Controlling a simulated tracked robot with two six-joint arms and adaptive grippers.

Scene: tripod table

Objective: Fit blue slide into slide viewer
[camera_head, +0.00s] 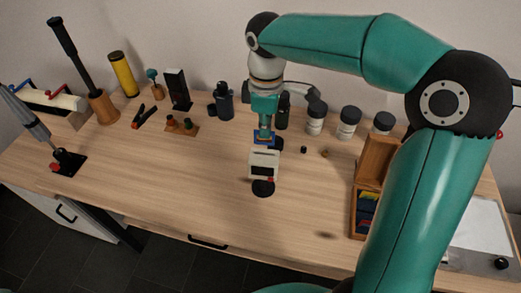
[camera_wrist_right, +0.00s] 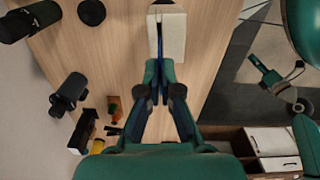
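The slide viewer (camera_head: 264,163) is a small white box with a dark round base, standing mid-table. It also shows in the right wrist view (camera_wrist_right: 174,37). My right gripper (camera_head: 264,136) comes down from above, directly behind the viewer's top. It is shut on the blue slide (camera_head: 258,139), which shows edge-on ahead of the fingers (camera_wrist_right: 160,84) in the wrist view (camera_wrist_right: 159,50). The slide's lower edge is close to the viewer's top; I cannot tell whether it touches or has entered. My left gripper (camera_wrist_right: 262,68) seems to show off the table's edge, its fingers unclear.
A wooden box (camera_head: 356,205) holding coloured slides stands at the right, partly behind my right arm. Several dark-lidded jars (camera_head: 348,123) line the back. Black bottles and tools stand back left. The table front left of the viewer is clear.

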